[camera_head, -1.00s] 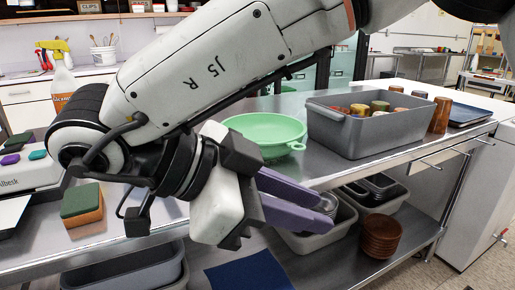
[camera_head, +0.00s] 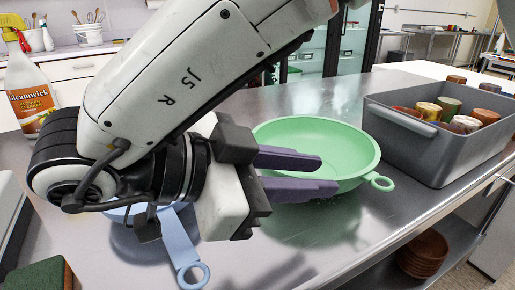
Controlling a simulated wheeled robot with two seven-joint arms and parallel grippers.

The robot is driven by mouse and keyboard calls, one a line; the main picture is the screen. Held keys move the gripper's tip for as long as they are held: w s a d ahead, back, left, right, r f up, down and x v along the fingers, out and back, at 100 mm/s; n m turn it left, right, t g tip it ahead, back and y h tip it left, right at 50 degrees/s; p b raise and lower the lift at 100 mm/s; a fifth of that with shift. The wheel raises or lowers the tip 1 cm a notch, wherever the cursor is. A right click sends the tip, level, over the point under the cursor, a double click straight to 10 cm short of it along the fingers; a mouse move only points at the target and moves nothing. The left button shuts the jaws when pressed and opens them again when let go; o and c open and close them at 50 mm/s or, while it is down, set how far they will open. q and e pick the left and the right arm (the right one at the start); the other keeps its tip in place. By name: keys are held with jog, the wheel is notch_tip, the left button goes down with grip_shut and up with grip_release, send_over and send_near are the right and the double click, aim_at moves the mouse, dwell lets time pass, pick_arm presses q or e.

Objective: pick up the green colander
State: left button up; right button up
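The green colander (camera_head: 345,150) sits on the steel counter in the middle of the view, its small loop handle (camera_head: 380,182) pointing to the lower right. My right gripper (camera_head: 328,175) has two purple fingers, apart with a gap between them and nothing visibly held. The fingers overlap the left side of the colander in the picture and hide part of its wall. I cannot tell whether they touch it. My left gripper is not in view.
A grey bin (camera_head: 440,145) with several coloured cups stands right of the colander. A blue handled item (camera_head: 183,250) lies below my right wrist, partly hidden. A spray bottle (camera_head: 30,95) stands at left, and a green sponge (camera_head: 38,274) at lower left. Stacked brown bowls (camera_head: 424,254) sit on the lower shelf.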

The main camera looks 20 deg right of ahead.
aim_at(345, 177)
jog(key=shift+x, duration=0.85)
jog(key=b+x, duration=0.2)
jog(key=x, duration=0.2)
jog(key=shift+w+d+f, duration=0.1)
jog(key=shift+d+f, duration=0.05)
jog(key=shift+f, duration=0.05)
jog(key=shift+d+f, duration=0.1)
jog(key=shift+d, duration=0.35)
grip_shut()
